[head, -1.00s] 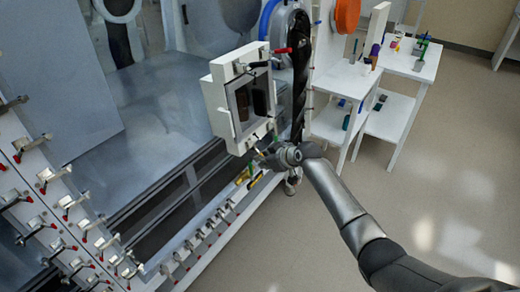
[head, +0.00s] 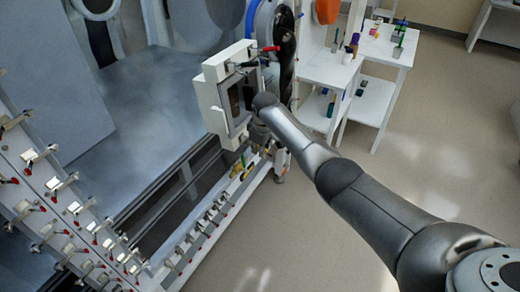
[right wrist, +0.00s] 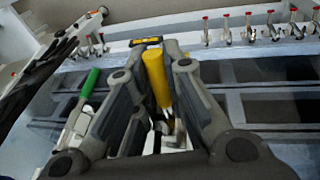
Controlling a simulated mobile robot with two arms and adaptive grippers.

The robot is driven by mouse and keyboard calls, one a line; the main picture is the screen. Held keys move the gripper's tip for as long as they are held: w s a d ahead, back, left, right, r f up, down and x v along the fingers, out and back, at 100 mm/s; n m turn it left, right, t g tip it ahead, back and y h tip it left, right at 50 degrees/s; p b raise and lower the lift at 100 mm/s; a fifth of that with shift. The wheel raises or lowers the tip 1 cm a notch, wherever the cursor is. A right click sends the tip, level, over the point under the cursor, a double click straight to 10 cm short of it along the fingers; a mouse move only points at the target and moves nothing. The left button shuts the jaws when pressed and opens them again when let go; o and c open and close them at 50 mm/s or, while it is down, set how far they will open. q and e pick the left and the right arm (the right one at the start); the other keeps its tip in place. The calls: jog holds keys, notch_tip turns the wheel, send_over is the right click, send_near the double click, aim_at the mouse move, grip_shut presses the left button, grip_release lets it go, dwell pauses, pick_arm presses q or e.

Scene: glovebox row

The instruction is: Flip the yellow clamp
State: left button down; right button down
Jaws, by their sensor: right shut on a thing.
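The yellow clamp (right wrist: 157,78) has a thick yellow handle that stands between the fingers of my right gripper (right wrist: 160,58) in the right wrist view. The right gripper is shut on this handle. The clamp's metal base is mostly hidden behind the fingers. In the head view my right gripper (head: 258,135) is largely hidden by my own arm, beside the white-framed box; yellow (head: 236,171) shows low by the rail. My left gripper is in neither current view.
A green-handled clamp (right wrist: 90,82) stands close left of the gripper; it also shows in the head view (head: 243,160). Several red-tipped clamps (head: 66,208) line the rails. A white-framed box (head: 212,95) stands close by. White tables (head: 325,68) stand at the right, with open floor in front.

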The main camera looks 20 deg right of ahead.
pick_arm(q)
jog(key=shift+a, duration=0.15)
dwell(0.3)
pick_arm(e)
jog(key=c, duration=1.5)
grip_release()
pick_arm(q)
jog(key=shift+a, duration=0.1)
pick_arm(e)
jog(key=shift+o, duration=0.2)
pick_arm(q)
jog(key=shift+a, duration=0.15)
jog(key=shift+d, duration=0.2)
pick_arm(e)
jog(key=v, duration=1.2)
jog(key=shift+w, duration=0.15)
